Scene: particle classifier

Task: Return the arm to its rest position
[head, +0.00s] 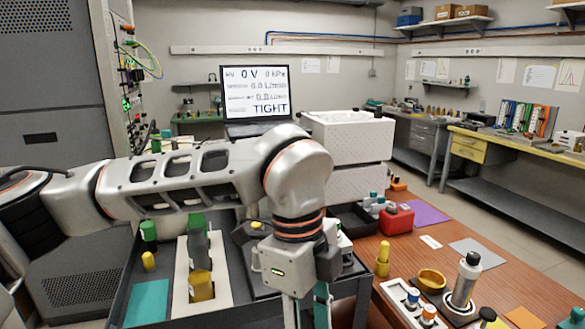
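My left arm (190,178) comes in from the left and stretches across the middle of the head view, bent down at a joint right of centre. My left gripper (306,312) points down at the bottom edge, over the right part of the dark tray (340,306), beside the wooden bench top. Its fingertips are cut off by the picture edge, so I cannot tell whether it is open or shut or holds anything. My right arm and gripper are not in view.
A white holder (181,283) with a yellow-based bottle (201,287) lies left of the gripper. A monitor (252,94) and white box (347,137) stand behind. On the wooden bench right are a red case (396,220), yellow bottle (382,258) and metal cylinder (465,278).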

